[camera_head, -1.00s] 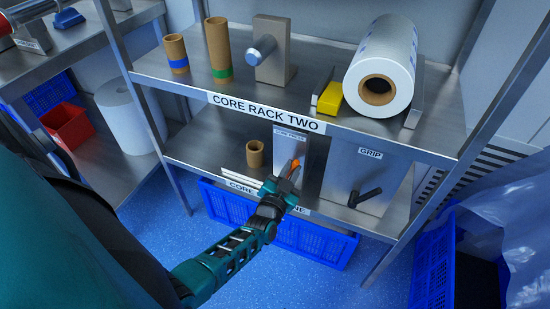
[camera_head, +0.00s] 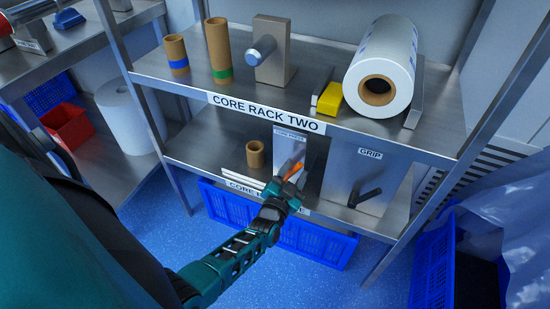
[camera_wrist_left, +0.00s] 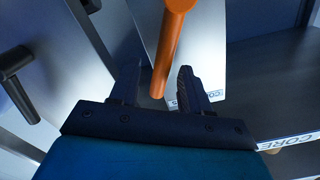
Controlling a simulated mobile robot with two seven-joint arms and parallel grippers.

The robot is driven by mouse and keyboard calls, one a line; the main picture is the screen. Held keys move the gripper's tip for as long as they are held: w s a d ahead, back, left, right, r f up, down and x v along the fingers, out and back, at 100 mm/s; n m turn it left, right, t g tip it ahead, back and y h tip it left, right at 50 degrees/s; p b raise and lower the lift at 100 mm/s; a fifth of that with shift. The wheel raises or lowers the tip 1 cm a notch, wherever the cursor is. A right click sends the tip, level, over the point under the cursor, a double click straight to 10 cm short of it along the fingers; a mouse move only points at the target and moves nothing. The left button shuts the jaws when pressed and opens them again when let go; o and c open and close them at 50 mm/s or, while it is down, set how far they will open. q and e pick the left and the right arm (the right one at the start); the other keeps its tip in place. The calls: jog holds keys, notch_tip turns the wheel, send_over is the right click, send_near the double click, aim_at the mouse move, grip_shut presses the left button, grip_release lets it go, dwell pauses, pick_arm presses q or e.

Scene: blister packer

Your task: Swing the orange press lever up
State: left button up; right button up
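The orange press lever (camera_head: 294,170) sticks out from the front of the grey core press (camera_head: 290,146) on the lower shelf. My left gripper (camera_head: 293,185) is at the lever's near end, in front of the press. In the left wrist view the lever (camera_wrist_left: 168,55) slants down from the top, and its free end lies between the two fingers of my left gripper (camera_wrist_left: 157,82). The fingers are apart, with a gap seen on each side of the lever, so they do not grip it. My right gripper is not in view.
A grey GRIP box (camera_head: 365,175) with a black handle (camera_head: 366,198) stands right of the press. A short cardboard core (camera_head: 255,154) stands to the left. The upper shelf edge (camera_head: 330,128) runs above. A blue crate (camera_head: 310,243) sits below the shelf.

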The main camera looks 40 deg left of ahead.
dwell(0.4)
pick_arm(q)
jog(key=shift+p+v, duration=0.7)
jog(key=shift+v, duration=0.55)
jog(key=p+v, duration=0.2)
jog(key=v, duration=0.4)
jog(key=shift+s, duration=0.3)
